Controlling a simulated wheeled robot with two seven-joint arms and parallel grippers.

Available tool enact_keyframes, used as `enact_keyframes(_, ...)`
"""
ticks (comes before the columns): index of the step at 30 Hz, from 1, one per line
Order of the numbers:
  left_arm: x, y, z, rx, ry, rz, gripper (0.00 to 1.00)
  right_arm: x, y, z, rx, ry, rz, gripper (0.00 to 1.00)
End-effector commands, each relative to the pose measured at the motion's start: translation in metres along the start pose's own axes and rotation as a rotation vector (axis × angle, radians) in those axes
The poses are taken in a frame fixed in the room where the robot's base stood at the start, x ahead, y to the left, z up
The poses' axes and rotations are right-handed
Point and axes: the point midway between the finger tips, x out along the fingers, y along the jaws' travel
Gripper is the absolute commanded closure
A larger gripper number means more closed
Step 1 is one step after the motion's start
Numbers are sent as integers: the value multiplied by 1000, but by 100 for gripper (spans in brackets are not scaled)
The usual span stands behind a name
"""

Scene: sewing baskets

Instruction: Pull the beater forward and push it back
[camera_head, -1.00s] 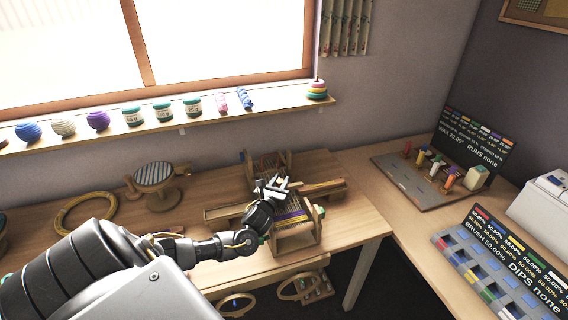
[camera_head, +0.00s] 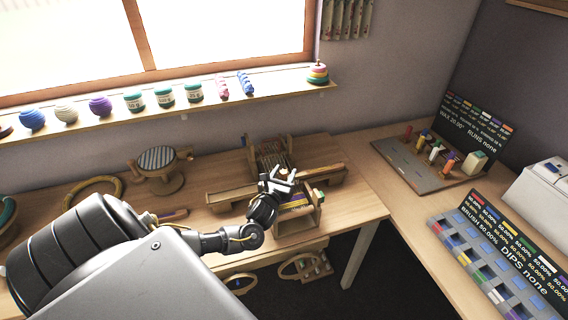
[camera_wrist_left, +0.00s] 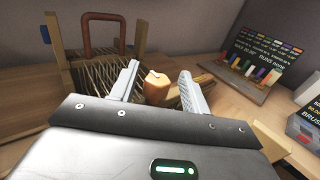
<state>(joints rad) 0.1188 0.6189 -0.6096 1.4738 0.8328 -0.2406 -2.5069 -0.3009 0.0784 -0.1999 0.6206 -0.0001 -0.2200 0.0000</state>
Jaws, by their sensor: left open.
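A small wooden loom (camera_head: 297,225) stands near the table's right front edge, with striped cloth at its front and threads running back to an upright frame (camera_head: 268,150). My left gripper (camera_head: 284,174) is above the middle of the loom, hiding much of the beater. In the left wrist view, my gripper (camera_wrist_left: 158,80) is open, with a rounded orange-brown wooden knob (camera_wrist_left: 156,88) between its fingers. I cannot tell whether the fingers touch it. The threads (camera_wrist_left: 105,82) and a reddish-brown upright frame (camera_wrist_left: 104,36) show behind. My right gripper is not in view.
Jars and yarn balls line the window sill (camera_head: 200,110). A peg board (camera_head: 410,165) and a dip tray (camera_head: 480,262) sit on the right table.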

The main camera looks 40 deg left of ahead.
Motion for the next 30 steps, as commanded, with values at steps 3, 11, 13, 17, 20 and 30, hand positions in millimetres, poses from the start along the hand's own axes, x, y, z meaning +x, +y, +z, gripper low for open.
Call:
enact_keyframes(3, -7, 0, -1, 1, 1, -1, 53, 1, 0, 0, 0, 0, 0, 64)
enact_keyframes(11, -55, 0, -2, -2, 3, -2, 53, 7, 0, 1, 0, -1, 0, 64)
enact_keyframes(13, -69, 0, -2, -2, 3, -3, 53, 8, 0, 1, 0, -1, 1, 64)
enact_keyframes(17, -90, 0, -1, -2, 2, -2, 53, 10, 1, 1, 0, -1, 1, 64)
enact_keyframes(20, -101, 0, -1, -1, 1, -2, 53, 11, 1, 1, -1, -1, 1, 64)
enact_keyframes(30, -109, 0, 0, 0, -1, -1, 53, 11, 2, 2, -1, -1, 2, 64)
